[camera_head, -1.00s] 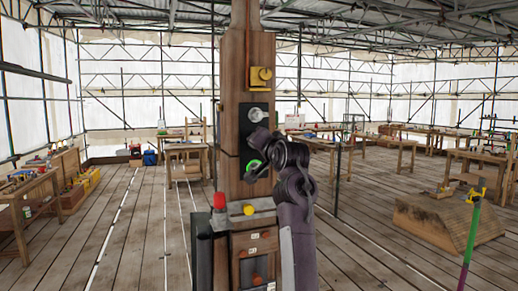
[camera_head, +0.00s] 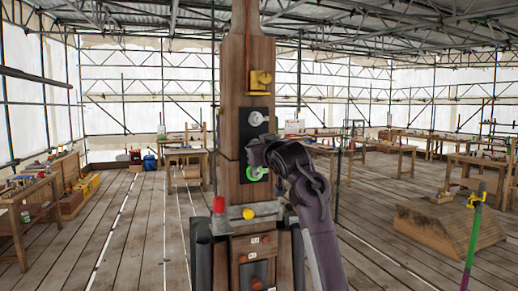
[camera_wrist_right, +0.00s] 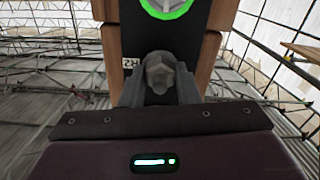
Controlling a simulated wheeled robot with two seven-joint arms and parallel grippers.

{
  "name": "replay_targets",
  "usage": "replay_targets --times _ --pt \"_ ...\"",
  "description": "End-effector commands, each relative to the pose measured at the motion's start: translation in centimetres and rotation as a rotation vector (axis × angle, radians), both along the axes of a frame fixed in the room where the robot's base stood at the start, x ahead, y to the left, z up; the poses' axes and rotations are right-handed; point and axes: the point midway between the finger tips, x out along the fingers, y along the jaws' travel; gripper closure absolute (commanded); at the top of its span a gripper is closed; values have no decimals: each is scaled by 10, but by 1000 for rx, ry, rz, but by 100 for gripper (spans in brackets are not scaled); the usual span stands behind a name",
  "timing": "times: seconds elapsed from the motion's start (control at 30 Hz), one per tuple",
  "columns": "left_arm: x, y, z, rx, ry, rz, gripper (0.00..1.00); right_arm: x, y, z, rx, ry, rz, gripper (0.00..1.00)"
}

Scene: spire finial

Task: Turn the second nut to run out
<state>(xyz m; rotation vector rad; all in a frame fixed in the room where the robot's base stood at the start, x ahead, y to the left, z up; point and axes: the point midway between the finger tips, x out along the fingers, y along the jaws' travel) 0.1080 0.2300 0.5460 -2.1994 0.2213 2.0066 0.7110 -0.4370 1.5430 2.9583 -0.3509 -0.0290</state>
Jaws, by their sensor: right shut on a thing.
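The dark timber spire post (camera_head: 231,90) stands upright in the middle of the head view, with a dark plate carrying a pale upper nut (camera_head: 257,118). Lower on the post is a nut ringed in green (camera_head: 257,172); the ring also shows at the top edge of the wrist view (camera_wrist_right: 166,6). My right gripper (camera_wrist_right: 160,85) is shut on a grey hexagonal nut (camera_wrist_right: 160,70), with a finger on each side, beside an upside-down R2 label (camera_wrist_right: 130,63). In the head view my right wrist covers this nut, between the pale nut and the green ring. My left gripper is out of view.
A yellow fitting (camera_head: 260,80) sits higher on the post. Below are a grey ledge with a yellow knob (camera_head: 248,214) and a red cap (camera_head: 219,204). A timber block (camera_head: 448,227) and a green-topped pole (camera_head: 475,230) stand right. Floor to the left is open.

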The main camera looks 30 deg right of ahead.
Motion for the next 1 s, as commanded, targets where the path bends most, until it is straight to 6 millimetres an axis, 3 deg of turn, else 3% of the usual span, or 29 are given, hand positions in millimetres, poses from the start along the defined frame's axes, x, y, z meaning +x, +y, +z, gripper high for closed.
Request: replay_targets --times 1.0 --pt "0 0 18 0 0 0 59 0 0 -1 -943 232 1 94"
